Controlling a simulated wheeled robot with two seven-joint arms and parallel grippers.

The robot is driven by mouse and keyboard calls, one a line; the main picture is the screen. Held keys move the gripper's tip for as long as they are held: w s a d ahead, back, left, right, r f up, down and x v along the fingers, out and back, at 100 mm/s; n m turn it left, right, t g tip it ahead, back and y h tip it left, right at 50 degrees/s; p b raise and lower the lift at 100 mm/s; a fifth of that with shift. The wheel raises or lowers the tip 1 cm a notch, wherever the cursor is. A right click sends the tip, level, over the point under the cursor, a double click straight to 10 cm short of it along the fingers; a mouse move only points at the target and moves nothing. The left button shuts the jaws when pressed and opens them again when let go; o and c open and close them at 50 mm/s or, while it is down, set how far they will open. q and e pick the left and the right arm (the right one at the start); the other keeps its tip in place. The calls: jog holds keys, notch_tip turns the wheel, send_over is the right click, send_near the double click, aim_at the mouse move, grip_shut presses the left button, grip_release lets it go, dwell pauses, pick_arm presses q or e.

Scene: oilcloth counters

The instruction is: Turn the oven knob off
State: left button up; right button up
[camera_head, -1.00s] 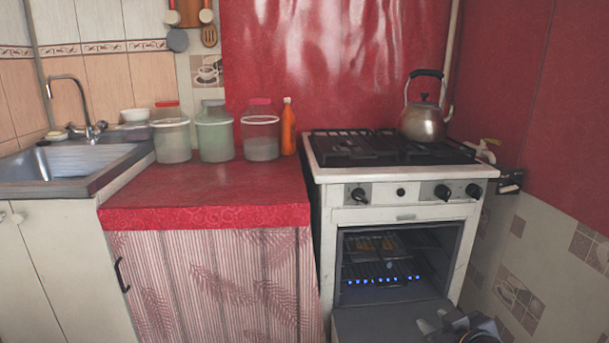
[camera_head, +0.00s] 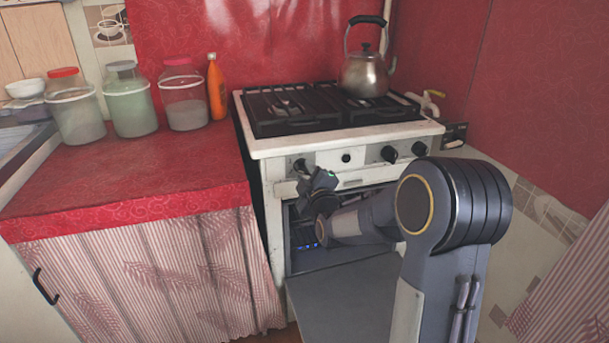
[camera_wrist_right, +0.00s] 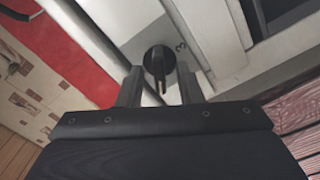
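The white stove (camera_head: 266,140) has a front panel with several black knobs. The leftmost knob (camera_head: 300,165) is partly hidden by my right gripper (camera_head: 307,171). In the right wrist view this knob (camera_wrist_right: 158,60) shows its round face and a pointed bar, with a small mark on the panel beside it. The two fingers of my right gripper (camera_wrist_right: 159,88) are apart, one on each side of the bar; I cannot tell whether they touch it. Blue flames (camera_head: 308,246) burn inside the open oven, partly hidden by my arm. My left gripper is not in view.
The oven door (camera_head: 340,305) hangs open below my right arm. A metal kettle (camera_head: 364,74) stands on the hob. A red-covered counter (camera_head: 130,180) with several jars and an orange bottle (camera_head: 216,88) is at the left. A red wall (camera_head: 545,100) borders the right.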

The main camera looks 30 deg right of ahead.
jog(key=shift+w+d, duration=0.15)
jog(key=shift+w, duration=0.2)
grip_shut()
